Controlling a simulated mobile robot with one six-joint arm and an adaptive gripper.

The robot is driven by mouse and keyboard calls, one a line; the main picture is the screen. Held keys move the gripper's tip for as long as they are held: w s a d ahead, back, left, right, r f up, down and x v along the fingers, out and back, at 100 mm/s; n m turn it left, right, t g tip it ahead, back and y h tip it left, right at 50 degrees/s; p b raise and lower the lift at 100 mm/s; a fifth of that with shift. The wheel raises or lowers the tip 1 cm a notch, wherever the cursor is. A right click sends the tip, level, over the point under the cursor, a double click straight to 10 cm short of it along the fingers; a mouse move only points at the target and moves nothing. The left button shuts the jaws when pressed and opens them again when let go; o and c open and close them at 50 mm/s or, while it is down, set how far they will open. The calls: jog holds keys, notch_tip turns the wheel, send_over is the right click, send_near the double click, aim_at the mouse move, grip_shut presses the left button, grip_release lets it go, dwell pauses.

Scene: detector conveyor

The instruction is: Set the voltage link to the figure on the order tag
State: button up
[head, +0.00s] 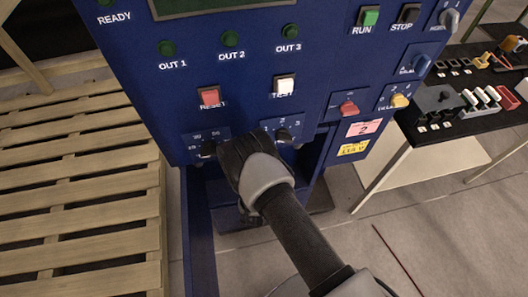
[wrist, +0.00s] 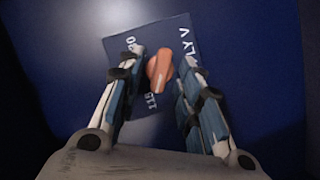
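In the wrist view the voltage link is an orange, elongated knob (wrist: 159,70) on a blue plate (wrist: 125,42). Part of the plate's lettering reads "LY V", with "115" near the knob's lower end. The knob leans slightly from upright in this picture; which figure it marks I cannot tell. My gripper (wrist: 161,62) is open, one finger on each side of the knob, with visible gaps. In the head view my gripper (head: 245,150) is at the panel's lower edge and the link is not identifiable. A yellow tag (head: 352,147) appears to read "115 V"; a pink tag (head: 364,127) above it reads "2".
Black selector knobs (head: 208,149) and (head: 284,135) flank my gripper. A red knob (head: 348,108) and a yellow knob (head: 399,100) are to the right. Red reset (head: 210,97) and white test (head: 284,86) buttons are above. A pallet (head: 80,190) stands left, a parts table (head: 440,130) right.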

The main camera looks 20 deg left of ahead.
jog(key=v, duration=1.1)
jog(key=shift+s, duration=0.25)
